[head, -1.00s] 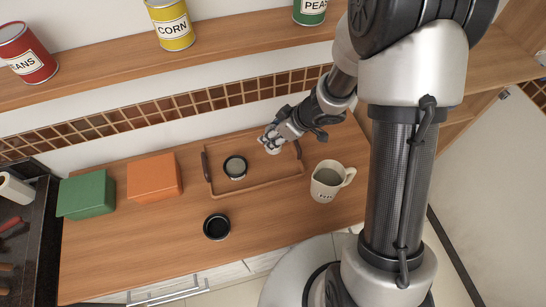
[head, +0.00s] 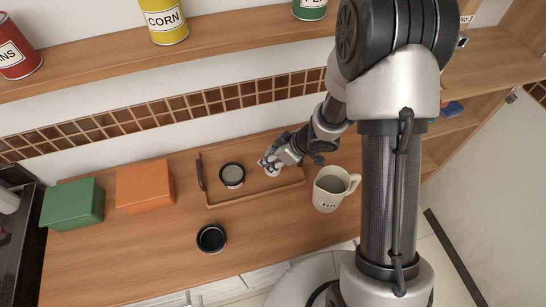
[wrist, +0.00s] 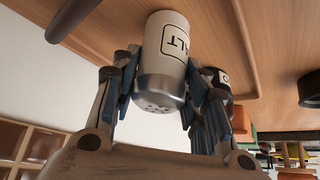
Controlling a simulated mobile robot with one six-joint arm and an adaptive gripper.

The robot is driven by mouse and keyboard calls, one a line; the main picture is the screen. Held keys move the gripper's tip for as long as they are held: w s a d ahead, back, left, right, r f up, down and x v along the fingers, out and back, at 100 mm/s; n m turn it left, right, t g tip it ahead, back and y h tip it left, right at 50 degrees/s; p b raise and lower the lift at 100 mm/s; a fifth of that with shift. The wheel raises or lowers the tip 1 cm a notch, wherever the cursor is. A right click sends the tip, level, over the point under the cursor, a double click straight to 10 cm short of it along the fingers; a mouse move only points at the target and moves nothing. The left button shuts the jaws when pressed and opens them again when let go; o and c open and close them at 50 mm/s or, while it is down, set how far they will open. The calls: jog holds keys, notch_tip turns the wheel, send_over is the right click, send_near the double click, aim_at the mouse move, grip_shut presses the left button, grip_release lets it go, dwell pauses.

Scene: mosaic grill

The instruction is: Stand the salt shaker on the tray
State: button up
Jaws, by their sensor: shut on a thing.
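The salt shaker (wrist: 168,60) is white with a black-edged label and a perforated metal cap. My gripper (wrist: 165,85) is shut on it, with a finger on each side, in the wrist view. In the head view my gripper (head: 272,166) is over the right part of the wooden tray (head: 254,197), and only a little of the shaker (head: 268,171) shows. The shaker's base end points towards the wood surface. I cannot tell whether it touches the tray.
A dark round jar (head: 232,174) stands on the tray, left of my gripper. A mug (head: 330,188) stands right of the tray. A black bowl (head: 211,238) is in front. Orange (head: 145,186) and green (head: 73,204) boxes are at left. Cans stand on the shelf above.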

jog(key=shift+f, duration=0.2)
jog(key=o, duration=1.1)
